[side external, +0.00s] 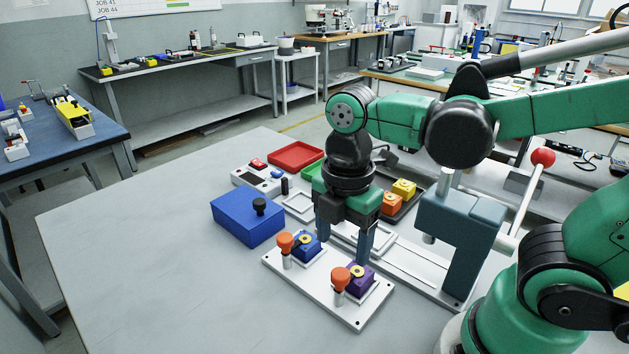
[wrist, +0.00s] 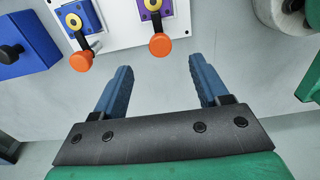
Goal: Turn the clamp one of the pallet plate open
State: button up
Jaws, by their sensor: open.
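The white pallet plate (side external: 318,292) lies on the grey table and shows at the top of the wrist view (wrist: 118,30). It carries a blue block (side external: 306,246) and a purple block (side external: 357,284), each with a yellow ring on top. Beside each stands a clamp with an orange knob, the left clamp (side external: 285,243) and the right clamp (side external: 341,278). In the wrist view black levers run from the knobs (wrist: 81,62) (wrist: 160,45) towards the rings. No label shows which is clamp one. My gripper (side external: 344,245) is open and empty, apart from both knobs; its fingers also show in the wrist view (wrist: 161,75).
A blue box (side external: 247,219) with a black knob stands left of the plate. A blue-grey press (side external: 463,225) with a red-balled lever (side external: 542,157) stands to the right. Behind are a red tray (side external: 296,156) and a dark tray with orange and yellow blocks (side external: 403,189). The table front left is clear.

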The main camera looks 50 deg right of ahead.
aim_at(341, 273)
jog(key=shift+f, duration=2.75)
grip_shut()
